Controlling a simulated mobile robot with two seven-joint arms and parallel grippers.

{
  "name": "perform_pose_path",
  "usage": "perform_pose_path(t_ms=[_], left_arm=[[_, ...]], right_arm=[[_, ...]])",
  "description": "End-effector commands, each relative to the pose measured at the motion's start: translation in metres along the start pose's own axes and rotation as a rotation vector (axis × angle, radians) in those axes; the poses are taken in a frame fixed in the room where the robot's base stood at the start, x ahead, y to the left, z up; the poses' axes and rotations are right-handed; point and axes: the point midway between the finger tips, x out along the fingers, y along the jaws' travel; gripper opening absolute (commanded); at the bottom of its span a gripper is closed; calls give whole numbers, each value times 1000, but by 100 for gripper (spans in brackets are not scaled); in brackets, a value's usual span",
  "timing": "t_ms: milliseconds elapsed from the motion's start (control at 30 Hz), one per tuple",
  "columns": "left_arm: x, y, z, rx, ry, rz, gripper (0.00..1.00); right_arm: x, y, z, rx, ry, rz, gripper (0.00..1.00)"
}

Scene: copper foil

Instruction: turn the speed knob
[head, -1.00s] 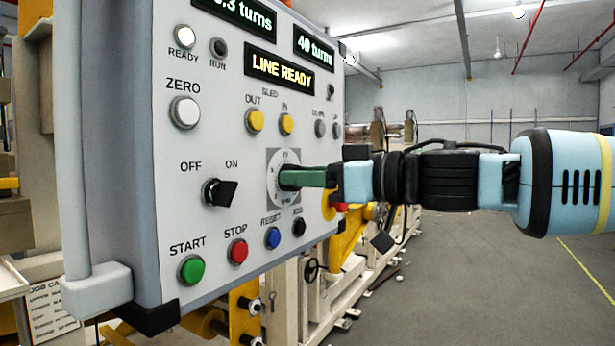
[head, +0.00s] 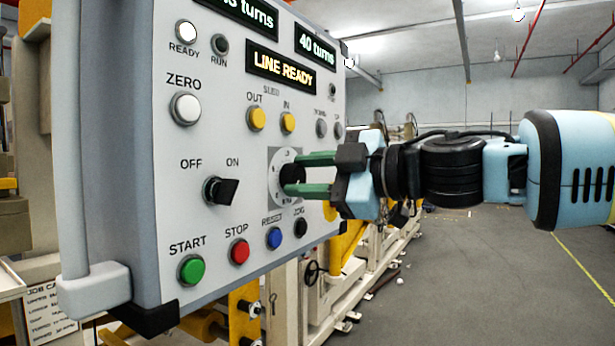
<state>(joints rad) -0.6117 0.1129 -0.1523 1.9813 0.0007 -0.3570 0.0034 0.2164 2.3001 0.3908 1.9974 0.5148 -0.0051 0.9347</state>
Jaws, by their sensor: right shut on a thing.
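The speed knob (head: 288,173) is a small black knob on a round pale dial plate (head: 275,182) with marks, at the right part of the grey control panel. My right gripper (head: 296,175) comes in from the right with its two green fingers, one above and one below the knob. It is shut on the knob. The fingers hide part of the dial and its markings. My left gripper is not in view.
The panel (head: 225,145) also carries a black OFF/ON switch (head: 220,191), a blue RESET button (head: 273,238) and a black JOG button (head: 300,227) close below the dial. Yellow SLED buttons (head: 257,118) sit above. Open floor (head: 490,280) lies to the right.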

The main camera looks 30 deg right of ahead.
Motion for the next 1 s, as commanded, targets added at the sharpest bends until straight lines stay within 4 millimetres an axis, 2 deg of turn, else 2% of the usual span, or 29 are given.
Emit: perform_pose_path(t_ms=[300, 767, 800, 933, 1000], left_arm=[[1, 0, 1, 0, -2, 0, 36], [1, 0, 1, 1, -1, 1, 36], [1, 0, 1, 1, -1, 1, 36], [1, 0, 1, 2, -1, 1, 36], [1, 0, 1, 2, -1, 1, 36]], right_arm=[[0, -1, 0, -87, -7, -1, 14], [0, -1, 0, -99, -8, -1, 14], [0, -1, 0, -99, -8, -1, 42], [0, -1, 0, -98, -8, 0, 58], [0, -1, 0, -98, -7, 0, 58]])
